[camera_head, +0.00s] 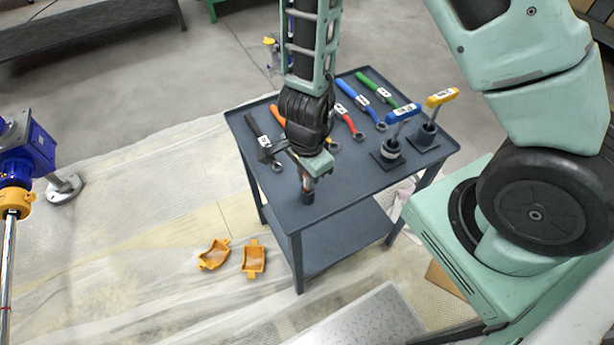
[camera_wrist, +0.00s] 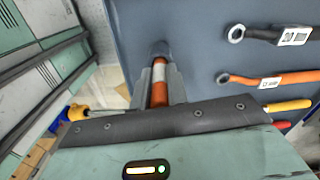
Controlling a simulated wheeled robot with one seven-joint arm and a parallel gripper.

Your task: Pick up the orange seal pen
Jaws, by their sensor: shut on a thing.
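The orange seal pen (camera_wrist: 159,92), with a white band, stands between my gripper's fingers in the wrist view. My gripper (camera_wrist: 158,82) is shut on it. Beyond the fingers, a dark round end or holder (camera_wrist: 160,48) lies in line with the pen; I cannot tell whether the pen still sits in it. In the head view my gripper (camera_head: 308,178) points down over the near left part of the grey cart (camera_head: 345,188). A dark cylinder (camera_head: 306,196) shows just under the fingertips there. The fingers hide much of the pen.
A black-handled wrench (camera_head: 262,140) and red (camera_head: 346,120), blue (camera_head: 360,97) and green (camera_head: 377,90) ones lie on the cart. Blue (camera_head: 402,113) and yellow (camera_head: 441,97) handled tools stand upright at its right. Orange curved pieces (camera_head: 254,259) lie on the floor.

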